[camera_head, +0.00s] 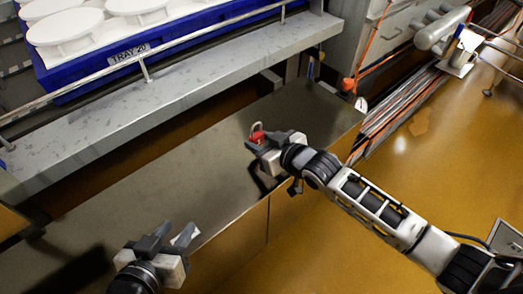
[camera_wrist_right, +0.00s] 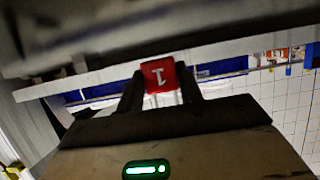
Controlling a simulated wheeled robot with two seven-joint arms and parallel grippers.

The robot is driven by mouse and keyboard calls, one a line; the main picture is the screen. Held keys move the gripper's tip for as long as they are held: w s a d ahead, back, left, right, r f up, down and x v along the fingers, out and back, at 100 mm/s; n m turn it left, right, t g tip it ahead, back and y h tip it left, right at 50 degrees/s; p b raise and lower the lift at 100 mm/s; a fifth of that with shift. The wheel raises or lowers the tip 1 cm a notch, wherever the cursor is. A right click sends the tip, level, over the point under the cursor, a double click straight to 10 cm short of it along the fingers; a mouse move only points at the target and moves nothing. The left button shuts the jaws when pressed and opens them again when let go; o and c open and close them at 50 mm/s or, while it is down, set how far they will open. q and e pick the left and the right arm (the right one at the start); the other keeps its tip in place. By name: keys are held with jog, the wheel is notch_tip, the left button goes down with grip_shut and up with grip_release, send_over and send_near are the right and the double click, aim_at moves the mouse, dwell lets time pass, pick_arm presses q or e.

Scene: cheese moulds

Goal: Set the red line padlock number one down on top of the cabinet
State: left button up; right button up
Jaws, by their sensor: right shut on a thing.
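The red padlock (camera_head: 257,136) is between the fingers of my right gripper (camera_head: 256,145), over the right part of the cabinet top in the head view. In the right wrist view the padlock (camera_wrist_right: 159,76) shows a white number 1, with a dark finger on each side; the gripper (camera_wrist_right: 160,88) is shut on it. I cannot tell whether the padlock touches the cabinet top. The cabinet (camera_head: 190,150) has a dark, flat, bare top. My left gripper (camera_head: 168,240) is open and empty at the cabinet's front edge, lower left.
A grey metal ledge (camera_head: 190,82) with a rail runs behind the cabinet. A blue tray (camera_head: 190,40) labelled TRAY 20 holds white round moulds there. Orange and grey hoses or pipes (camera_head: 400,105) lie beyond the cabinet's right end. The yellow floor (camera_head: 450,150) is open to the right.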

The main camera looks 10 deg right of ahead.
jog(key=shift+f, duration=1.6)
jog(key=shift+b, duration=0.3)
jog(key=shift+f, duration=0.15)
jog(key=o, duration=1)
